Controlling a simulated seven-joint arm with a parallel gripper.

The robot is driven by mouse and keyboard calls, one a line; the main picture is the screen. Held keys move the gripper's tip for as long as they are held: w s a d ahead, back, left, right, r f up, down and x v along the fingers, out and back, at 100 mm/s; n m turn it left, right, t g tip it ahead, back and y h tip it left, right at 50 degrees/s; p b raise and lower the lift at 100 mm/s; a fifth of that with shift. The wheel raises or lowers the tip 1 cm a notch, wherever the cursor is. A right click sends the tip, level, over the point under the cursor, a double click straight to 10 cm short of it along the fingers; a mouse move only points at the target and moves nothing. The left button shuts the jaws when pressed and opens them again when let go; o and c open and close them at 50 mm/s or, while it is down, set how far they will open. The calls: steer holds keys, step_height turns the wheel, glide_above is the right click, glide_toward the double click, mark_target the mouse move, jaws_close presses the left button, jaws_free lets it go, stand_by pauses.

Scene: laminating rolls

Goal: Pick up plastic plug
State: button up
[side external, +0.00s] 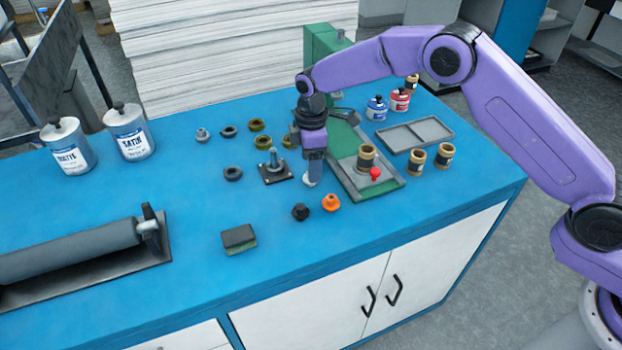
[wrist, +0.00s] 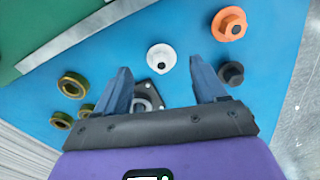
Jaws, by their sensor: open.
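My gripper (side external: 313,172) points down over the blue bench, its fingers open and empty. A white plug (side external: 309,181) sits just under the fingertips, partly hidden by them. In the wrist view the white plug (wrist: 161,57) lies just ahead of the gap between the two fingertips (wrist: 159,74). An orange plug (side external: 331,202) and a black plug (side external: 300,212) stand to the front; in the wrist view they are the orange one (wrist: 229,24) and the black one (wrist: 231,73) on the right. A grey plug (side external: 202,135) stands further back left. I cannot tell which is plastic.
A dark post on a square plate (side external: 275,168) stands left of my gripper. Several olive rings (side external: 259,126) lie behind. A green-based fixture (side external: 390,186) with a red knob (side external: 375,174) is close on the right. A dark block (side external: 239,240) lies front left, with bare bench around it.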

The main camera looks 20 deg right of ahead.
steer(key=shift+s+f, duration=0.1)
steer(key=shift+f, duration=1.9)
steer(key=c, duration=1.1)
steer(key=shift+c, duration=0.2)
steer(key=shift+r, duration=0.15)
